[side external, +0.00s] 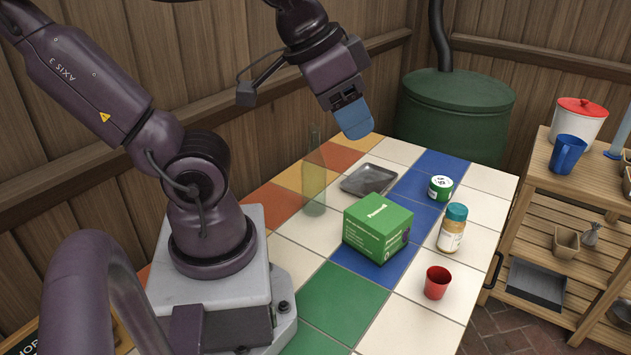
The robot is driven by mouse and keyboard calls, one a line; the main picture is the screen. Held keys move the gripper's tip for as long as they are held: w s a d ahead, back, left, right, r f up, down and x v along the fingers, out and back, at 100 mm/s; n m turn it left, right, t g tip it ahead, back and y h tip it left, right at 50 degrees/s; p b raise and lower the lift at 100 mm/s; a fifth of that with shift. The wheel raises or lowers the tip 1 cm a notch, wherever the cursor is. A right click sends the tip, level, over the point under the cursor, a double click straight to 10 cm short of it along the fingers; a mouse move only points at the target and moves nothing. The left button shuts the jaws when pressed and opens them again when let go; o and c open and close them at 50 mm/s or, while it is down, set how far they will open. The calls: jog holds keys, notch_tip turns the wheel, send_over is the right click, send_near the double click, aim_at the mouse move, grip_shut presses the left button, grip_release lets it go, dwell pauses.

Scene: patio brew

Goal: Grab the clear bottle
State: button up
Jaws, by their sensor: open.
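The clear bottle (314,182) is a tall, see-through, greenish bottle with a narrow neck. It stands upright on the tiled table near the wooden wall, left of the dark tray. My gripper (355,122) is in the air above the table, to the right of the bottle's top in the picture and apart from it. Its blue fingers point down. The gap between the fingers is hard to see from this side, and nothing shows held in them.
A dark tray (368,180), a green box (378,229), a green can (440,188), a jar with a teal lid (452,228) and a red cup (437,283) stand on the table (345,300). A wooden shelf (560,198) is at right, a green barrel (455,115) behind.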

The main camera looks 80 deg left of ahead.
jog(key=shift+o, duration=1.4)
